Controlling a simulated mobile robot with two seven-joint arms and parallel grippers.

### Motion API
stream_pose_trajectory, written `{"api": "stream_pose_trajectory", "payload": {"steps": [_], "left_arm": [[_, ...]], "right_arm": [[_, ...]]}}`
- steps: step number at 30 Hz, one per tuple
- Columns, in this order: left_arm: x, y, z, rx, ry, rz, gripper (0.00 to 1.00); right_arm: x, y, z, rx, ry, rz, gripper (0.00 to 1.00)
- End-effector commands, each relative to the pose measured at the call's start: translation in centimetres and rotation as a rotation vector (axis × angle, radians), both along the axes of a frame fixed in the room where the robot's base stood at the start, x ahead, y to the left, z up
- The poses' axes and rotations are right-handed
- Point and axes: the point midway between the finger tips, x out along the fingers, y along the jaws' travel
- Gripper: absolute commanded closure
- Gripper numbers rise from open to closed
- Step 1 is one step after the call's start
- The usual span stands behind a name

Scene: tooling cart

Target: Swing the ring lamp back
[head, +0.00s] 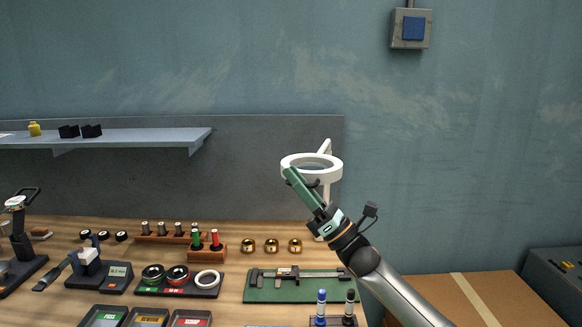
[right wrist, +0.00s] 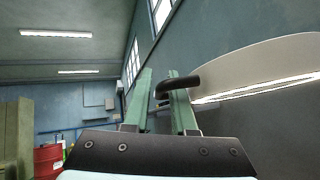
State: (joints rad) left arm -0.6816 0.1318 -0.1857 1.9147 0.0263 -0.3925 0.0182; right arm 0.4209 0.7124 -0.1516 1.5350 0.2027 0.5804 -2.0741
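The white ring lamp (head: 335,166) stands at the back right of the bench, its ring roughly level on a white arm. In the right wrist view its pale ring (right wrist: 265,72) fills the upper right. My right gripper (head: 291,174) reaches up from the lower right, its green fingers overlapping the ring's front left in the head view. In the right wrist view the fingers (right wrist: 160,72) are apart, and a bent black handle (right wrist: 180,84) crosses the right finger with its end in the gap. I cannot tell whether they touch. My left gripper is out of view.
A green tray with a caliper (head: 262,292) lies below my right gripper. Brass rings (head: 271,246) and a wooden block with red and green plugs (head: 206,254) are to its left. A grey shelf (head: 120,138) juts from the wall. A cardboard box (head: 440,292) is at the right.

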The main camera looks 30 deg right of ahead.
Motion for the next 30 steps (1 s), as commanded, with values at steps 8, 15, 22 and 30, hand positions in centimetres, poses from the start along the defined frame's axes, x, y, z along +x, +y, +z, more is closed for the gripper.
{"api": "stream_pose_trajectory", "payload": {"steps": [8,15,22,30], "left_arm": [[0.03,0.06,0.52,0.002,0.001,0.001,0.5],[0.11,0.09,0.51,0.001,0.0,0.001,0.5],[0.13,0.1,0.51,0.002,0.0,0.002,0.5],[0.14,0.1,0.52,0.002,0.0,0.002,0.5]], "right_arm": [[1.07,0.58,1.15,-0.001,0.0,-0.001,0.75],[1.08,0.6,1.11,0.0,0.001,-0.001,0.75],[1.06,0.6,1.1,0.0,0.0,0.0,1.0],[1.06,0.58,1.1,-0.001,0.001,0.0,1.0]]}}
